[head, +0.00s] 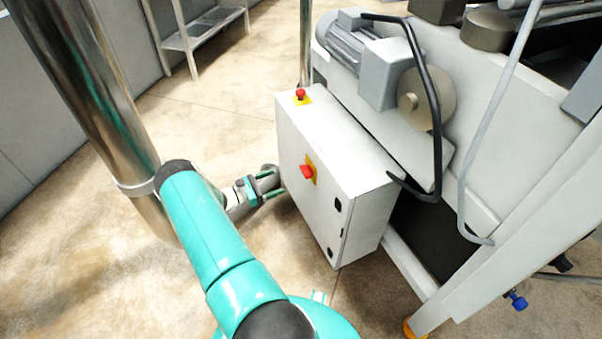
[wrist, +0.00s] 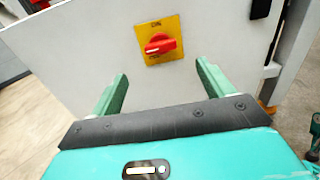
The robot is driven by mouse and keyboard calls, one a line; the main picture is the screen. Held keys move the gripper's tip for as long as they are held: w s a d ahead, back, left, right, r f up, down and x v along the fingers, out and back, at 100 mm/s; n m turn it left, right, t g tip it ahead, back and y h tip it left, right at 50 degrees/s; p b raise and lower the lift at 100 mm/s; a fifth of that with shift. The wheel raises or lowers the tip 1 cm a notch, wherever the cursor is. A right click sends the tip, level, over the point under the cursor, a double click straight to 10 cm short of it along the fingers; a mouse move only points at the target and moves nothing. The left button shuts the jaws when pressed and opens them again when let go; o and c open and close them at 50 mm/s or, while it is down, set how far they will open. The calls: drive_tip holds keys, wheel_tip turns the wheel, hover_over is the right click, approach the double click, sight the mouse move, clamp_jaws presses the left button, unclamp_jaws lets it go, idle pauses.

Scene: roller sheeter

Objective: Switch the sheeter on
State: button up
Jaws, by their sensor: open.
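The sheeter's white control cabinet (head: 325,170) has a red rotary switch (head: 307,171) on a yellow plate on its front face. In the wrist view the red switch (wrist: 160,44) shows its handle lying roughly level, with a label above it too small to read surely. A red push button (head: 300,94) on a yellow base sits on the cabinet's top. My gripper (head: 279,182) is just left of the cabinet's front face, apart from the switch. In the wrist view the gripper's two green fingers (wrist: 161,78) are spread and empty, below and either side of the switch.
The sheeter's motor (head: 345,45) and a black cable (head: 432,90) are above and right of the cabinet. A metal post (head: 304,40) stands behind it. A steel shelf (head: 205,28) stands at the back left. Floor is clear left of the cabinet.

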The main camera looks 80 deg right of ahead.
sight(305, 172)
drive_tip(key=x, duration=1.1)
drive_tip(key=shift+s+d, duration=0.25)
drive_tip(key=shift+s, duration=0.05)
drive_tip(key=shift+c, duration=0.2)
drive_tip(key=c, duration=1)
